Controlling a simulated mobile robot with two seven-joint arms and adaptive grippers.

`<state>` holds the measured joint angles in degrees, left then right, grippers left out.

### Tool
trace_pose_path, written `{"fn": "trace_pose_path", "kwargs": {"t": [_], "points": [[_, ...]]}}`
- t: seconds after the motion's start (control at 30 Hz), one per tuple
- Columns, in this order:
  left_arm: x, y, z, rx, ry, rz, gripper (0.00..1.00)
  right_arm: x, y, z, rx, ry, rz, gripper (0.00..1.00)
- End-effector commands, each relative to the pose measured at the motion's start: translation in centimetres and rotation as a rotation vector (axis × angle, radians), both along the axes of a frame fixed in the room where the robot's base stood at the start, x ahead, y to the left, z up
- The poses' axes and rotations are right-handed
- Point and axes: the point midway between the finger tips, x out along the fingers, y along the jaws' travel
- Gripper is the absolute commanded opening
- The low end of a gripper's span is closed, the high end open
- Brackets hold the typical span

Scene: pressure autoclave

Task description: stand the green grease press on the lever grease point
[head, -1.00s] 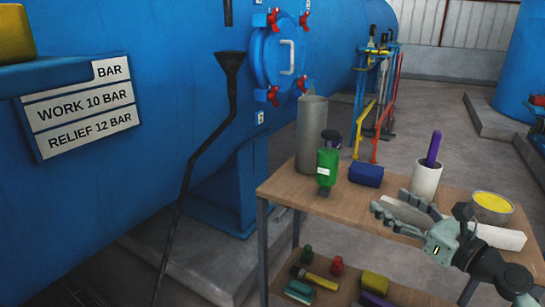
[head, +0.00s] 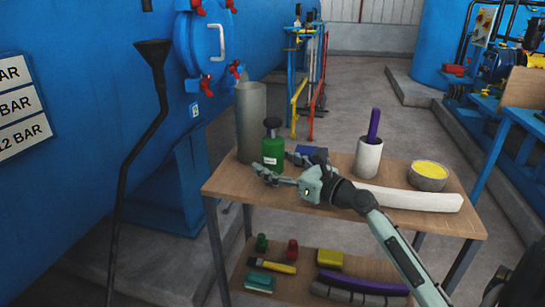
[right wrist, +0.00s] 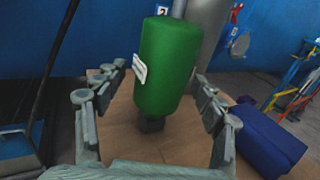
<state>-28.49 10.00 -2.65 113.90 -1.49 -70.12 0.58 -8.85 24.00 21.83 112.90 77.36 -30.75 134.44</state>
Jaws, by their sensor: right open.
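The green grease press (head: 273,152) stands upright on the wooden table top, with a dark cap above and a white label on its side. In the right wrist view the green body (right wrist: 168,65) fills the middle, with a dark stub below it. My right gripper (head: 281,167) is open just in front of the press. In the wrist view its fingers (right wrist: 150,100) are spread to either side of the green body, with no visible grip on it. My left gripper is not in view. I cannot make out the lever grease point; a blue frame with levers (head: 299,38) stands behind.
On the table (head: 235,188) are a grey cylinder (head: 250,120), a blue block (right wrist: 268,138), a white cup (head: 368,158) with a purple stick, a yellow-filled tin (head: 428,176) and a white bar (head: 410,199). A black funnel pipe (head: 160,105) stands left. The lower shelf holds several items.

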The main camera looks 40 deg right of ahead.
Motion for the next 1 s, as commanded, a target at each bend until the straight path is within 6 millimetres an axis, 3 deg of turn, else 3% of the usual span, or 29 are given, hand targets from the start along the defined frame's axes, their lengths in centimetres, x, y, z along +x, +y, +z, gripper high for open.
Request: {"fn": "trace_pose_path", "kwargs": {"t": [0.27, 0.8, 1.0], "points": [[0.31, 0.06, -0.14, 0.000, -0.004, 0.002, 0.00, 0.32, 0.05, 0.01, 0.000, 0.000, -0.001, 0.69], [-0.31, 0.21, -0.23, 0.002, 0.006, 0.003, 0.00, 0.30, 0.05, 0.01, 0.000, 0.000, -0.001, 0.02], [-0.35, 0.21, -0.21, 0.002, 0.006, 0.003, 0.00, 0.30, 0.03, 0.21, 0.000, -0.004, -0.001, 0.00]]}}
